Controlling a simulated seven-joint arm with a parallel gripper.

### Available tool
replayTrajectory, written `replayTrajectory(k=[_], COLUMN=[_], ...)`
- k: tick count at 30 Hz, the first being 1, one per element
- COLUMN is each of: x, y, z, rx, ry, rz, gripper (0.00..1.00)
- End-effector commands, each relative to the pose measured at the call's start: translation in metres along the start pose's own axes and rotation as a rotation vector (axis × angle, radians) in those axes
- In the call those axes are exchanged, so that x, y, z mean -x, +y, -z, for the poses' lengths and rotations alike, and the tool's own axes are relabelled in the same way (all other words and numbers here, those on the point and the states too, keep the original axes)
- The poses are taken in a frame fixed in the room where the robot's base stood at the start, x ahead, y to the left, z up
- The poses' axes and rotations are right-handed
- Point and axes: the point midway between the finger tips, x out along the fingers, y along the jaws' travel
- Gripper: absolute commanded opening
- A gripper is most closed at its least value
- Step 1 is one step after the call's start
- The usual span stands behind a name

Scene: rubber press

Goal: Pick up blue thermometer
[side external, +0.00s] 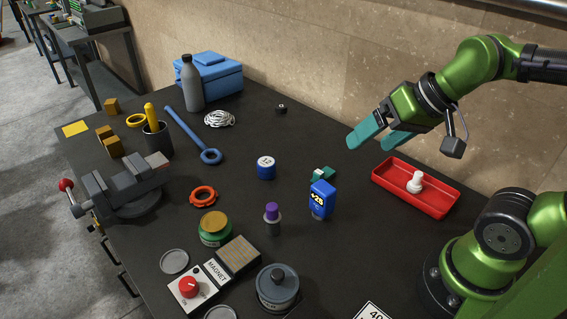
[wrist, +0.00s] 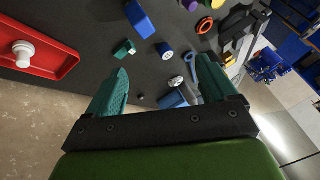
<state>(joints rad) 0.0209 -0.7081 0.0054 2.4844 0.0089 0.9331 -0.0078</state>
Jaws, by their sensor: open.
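The blue thermometer (side external: 321,199) looks like a small boxy blue device with a lit display reading about 26. It stands upright on the dark table, right of the middle in the side view. In the wrist view, a blue block (wrist: 140,19) near the top edge appears to be the same device. My gripper (side external: 372,140) is open and empty, with teal fingers spread apart. It hangs above the table, behind and to the right of the thermometer, well clear of it. The fingers also show in the wrist view (wrist: 162,68), with nothing between them held.
A small teal-and-white item (side external: 322,174) sits just behind the thermometer. A red tray (side external: 440,205) with a white piece is to its right. A purple-capped bottle (side external: 272,217) and blue-sided cylinder (side external: 265,171) stand left. A stone wall (side external: 300,60) rises behind the table.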

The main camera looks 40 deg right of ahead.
Motion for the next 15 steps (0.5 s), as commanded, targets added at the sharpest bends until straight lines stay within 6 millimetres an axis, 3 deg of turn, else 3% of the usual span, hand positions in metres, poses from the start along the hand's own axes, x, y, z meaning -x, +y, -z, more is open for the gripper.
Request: replayTrajectory(k=[7, 15], x=[-0.043, -0.085], y=[0.016, 0.025], z=[-0.01, -0.013], rx=[-0.28, -0.706], ry=[-0.37, -0.837], rz=[-0.083, -0.032], gripper=[0.85, 0.85])
